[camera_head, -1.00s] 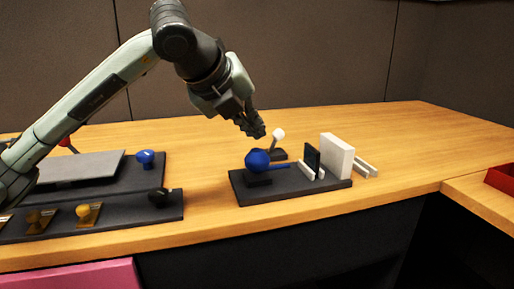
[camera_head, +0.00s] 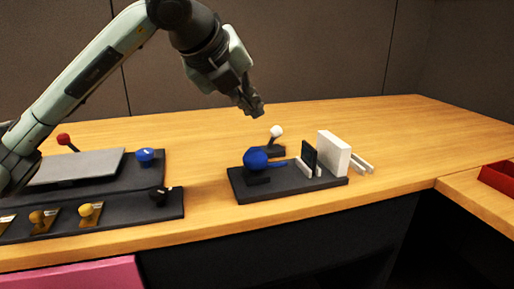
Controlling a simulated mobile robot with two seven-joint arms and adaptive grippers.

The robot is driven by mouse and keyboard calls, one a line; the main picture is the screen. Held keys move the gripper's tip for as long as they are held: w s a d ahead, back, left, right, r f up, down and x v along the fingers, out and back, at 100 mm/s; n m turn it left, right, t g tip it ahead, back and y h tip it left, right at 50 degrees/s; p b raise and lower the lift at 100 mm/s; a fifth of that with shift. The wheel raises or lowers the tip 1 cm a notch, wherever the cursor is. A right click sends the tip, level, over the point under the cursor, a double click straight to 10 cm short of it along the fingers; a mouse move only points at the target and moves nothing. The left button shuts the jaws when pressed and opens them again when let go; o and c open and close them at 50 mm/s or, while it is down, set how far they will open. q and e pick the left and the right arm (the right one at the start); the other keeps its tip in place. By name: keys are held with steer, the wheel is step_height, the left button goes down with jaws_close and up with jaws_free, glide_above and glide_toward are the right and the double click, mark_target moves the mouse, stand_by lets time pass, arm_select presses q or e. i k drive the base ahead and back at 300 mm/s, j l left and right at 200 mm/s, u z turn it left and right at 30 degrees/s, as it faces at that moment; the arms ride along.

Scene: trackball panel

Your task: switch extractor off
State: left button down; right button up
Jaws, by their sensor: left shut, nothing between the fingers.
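My left gripper (camera_head: 257,108) is shut and empty. It hangs in the air above the desk, up and to the left of a lever with a white ball knob (camera_head: 276,131), and apart from it. The lever stands on a small dark base behind a dark panel (camera_head: 300,186). My right gripper is not in view.
A white upright block (camera_head: 334,155) and a dark upright plate (camera_head: 309,155) stand on the panel's right. At left, another panel has a blue knob (camera_head: 146,155), a black knob (camera_head: 159,194), yellow knobs (camera_head: 86,210) and a red-knobbed lever (camera_head: 63,139). The desk behind is clear.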

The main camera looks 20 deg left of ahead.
mark_target(275, 132)
steer(key=k, duration=1)
